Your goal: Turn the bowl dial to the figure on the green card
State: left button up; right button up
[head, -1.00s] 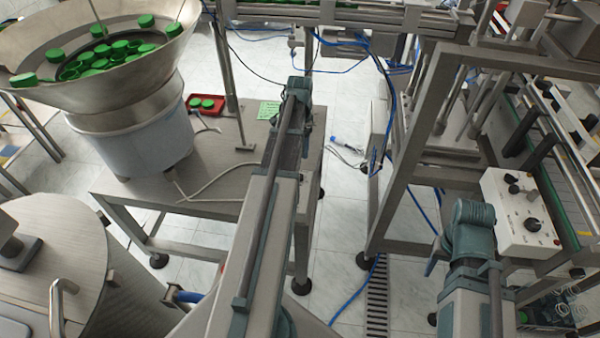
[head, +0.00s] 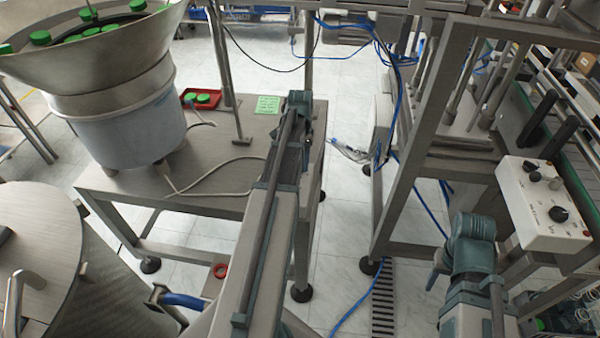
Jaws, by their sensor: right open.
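The green card (head: 267,104) lies flat on the steel table in the head view; its figure is too small to read. A white control box (head: 545,205) at the right carries several black knobs.
The feeder bowl (head: 100,62) with green caps stands on the table (head: 220,205). A red tray (head: 203,97) of caps is beside it. A steel frame (head: 410,150) stands left of the box. A red ring (head: 220,271) shows low down. Tiled floor is open between table and frame.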

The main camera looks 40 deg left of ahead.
pick_arm(q)
notch_tip(320, 180, down, 3)
jog(key=shift+r+b, duration=0.2)
jog(key=shift+b, duration=0.55)
pick_arm(e)
notch_tip(320, 180, down, 2)
jog(key=shift+f, duration=0.25)
pick_arm(q)
grip_shut()
